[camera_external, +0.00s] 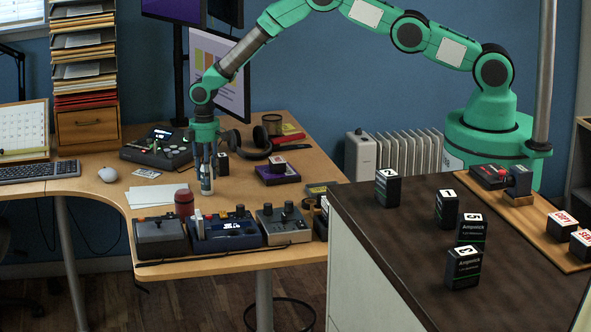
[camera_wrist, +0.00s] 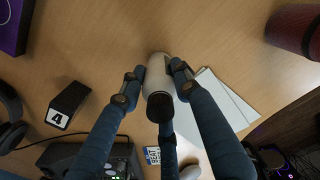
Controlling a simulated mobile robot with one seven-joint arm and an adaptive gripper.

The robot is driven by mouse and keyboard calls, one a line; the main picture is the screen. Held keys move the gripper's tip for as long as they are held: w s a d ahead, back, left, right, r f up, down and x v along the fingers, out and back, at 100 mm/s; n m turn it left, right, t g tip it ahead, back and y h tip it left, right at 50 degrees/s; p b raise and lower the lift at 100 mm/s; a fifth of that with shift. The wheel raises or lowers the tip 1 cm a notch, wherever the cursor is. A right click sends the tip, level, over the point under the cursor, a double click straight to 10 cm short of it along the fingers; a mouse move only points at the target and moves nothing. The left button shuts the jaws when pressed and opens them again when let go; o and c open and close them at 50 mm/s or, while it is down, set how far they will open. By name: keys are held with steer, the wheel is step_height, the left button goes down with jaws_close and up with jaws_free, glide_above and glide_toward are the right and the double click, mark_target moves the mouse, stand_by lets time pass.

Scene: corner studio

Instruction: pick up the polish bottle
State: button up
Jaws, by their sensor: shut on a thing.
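The polish bottle (camera_wrist: 157,75) is pale with a dark cap and stands between the fingers of my gripper (camera_wrist: 158,88) in the wrist view. In the external view my gripper (camera_external: 206,168) points straight down over the wooden desk, and the lower part of the bottle (camera_external: 206,184) shows below and between the fingers. The fingers are shut on the bottle. The bottle looks upright, at or very near the desk top; I cannot tell whether it touches it.
A dark red cylinder (camera_external: 184,203) and several devices, one a blue console (camera_external: 225,230), stand in front of the bottle. White papers (camera_external: 158,194) lie to its left. A black box marked 4 (camera_wrist: 67,106), headphones (camera_external: 255,143) and a purple box (camera_external: 277,175) are nearby.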

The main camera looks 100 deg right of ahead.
steer(key=shift+r, duration=0.15)
steer(key=shift+r, duration=1.75)
steer(key=s+a, duration=0.3)
steer(key=s, duration=0.4)
steer(key=s+a+r, duration=0.1)
steer(key=s+a, duration=0.3)
steer(key=s, duration=0.3)
steer(key=shift+s, duration=0.2)
steer(key=shift+r, duration=0.1)
